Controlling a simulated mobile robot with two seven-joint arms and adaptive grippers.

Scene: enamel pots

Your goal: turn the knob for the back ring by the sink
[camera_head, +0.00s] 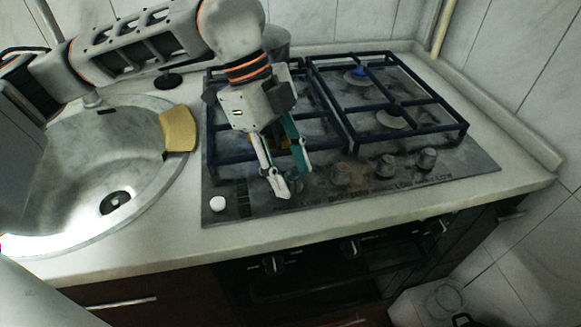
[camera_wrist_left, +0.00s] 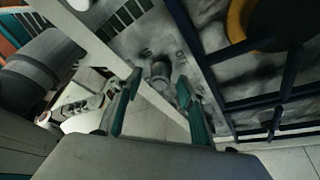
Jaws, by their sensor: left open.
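The gas hob (camera_head: 470,172) has a row of dark round knobs along its front strip. The leftmost knob (camera_wrist_left: 158,75) shows in the left wrist view, between and beyond the fingertips; in the head view my gripper mostly hides it. Other knobs stand to its right: one (camera_head: 340,174), another (camera_head: 385,165) and the far-right one (camera_head: 427,159). My left gripper (camera_head: 291,184) is open, pointing down over the leftmost knob; it also shows in the left wrist view (camera_wrist_left: 158,88). I cannot tell whether a finger touches the knob. My left arm largely hides the back ring by the sink.
Dark pan grates (camera_head: 345,135) stand behind the knobs. A white button (camera_head: 217,203) is at the hob's front left. The sink (camera_head: 70,165) has a yellow sponge (camera_head: 179,129) on its rim. A grey pot (camera_head: 277,40) stands behind my arm. Oven knobs (camera_head: 352,247) are below the counter edge.

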